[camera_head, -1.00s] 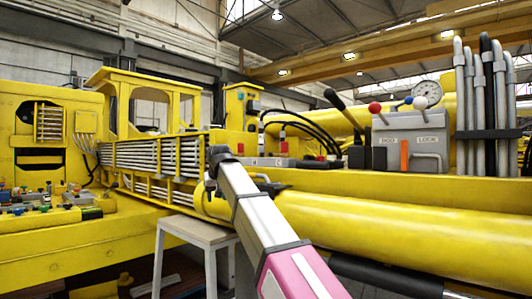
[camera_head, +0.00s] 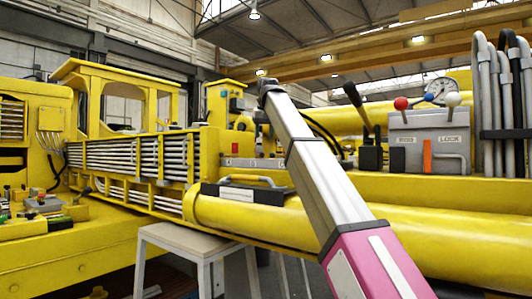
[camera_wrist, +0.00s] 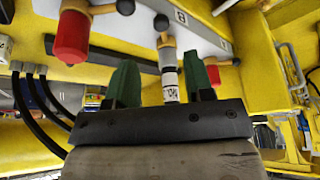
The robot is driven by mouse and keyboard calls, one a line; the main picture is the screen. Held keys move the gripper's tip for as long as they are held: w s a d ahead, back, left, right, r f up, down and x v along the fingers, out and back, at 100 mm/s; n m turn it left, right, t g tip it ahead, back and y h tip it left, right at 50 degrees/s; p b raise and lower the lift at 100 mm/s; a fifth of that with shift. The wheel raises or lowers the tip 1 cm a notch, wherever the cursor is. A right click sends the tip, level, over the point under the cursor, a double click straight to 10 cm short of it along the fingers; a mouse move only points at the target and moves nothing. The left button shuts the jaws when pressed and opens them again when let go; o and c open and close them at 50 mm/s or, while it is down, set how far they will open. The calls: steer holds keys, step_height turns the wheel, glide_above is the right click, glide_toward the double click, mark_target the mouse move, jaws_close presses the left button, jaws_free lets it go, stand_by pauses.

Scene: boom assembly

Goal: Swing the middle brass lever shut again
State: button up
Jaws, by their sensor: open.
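My gripper (camera_wrist: 162,58) shows in the wrist view with two green fingers spread apart. Between them, farther off, is the middle brass fitting (camera_wrist: 164,40) with a dark knob at its top and a white-and-black labelled piece hanging below. I cannot tell whether the fingers touch it, or which way its lever points. A brass fitting with a red cap (camera_wrist: 71,38) is to the left, with a bar running right to a black knob (camera_wrist: 125,7). Another red-capped fitting (camera_wrist: 213,76) is partly behind the right finger. In the head view my gripper's end (camera_head: 270,86) is raised; its fingers are not clear.
A long yellow cylinder (camera_head: 440,235) runs across the front. A grey control box (camera_head: 428,140) with knobs stands right of my arm. A table (camera_head: 185,238) stands below. Black hoses (camera_wrist: 40,120) hang left in the wrist view.

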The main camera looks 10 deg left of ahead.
steer(key=x, duration=0.8)
steer(key=shift+a, duration=0.1)
jaws_close()
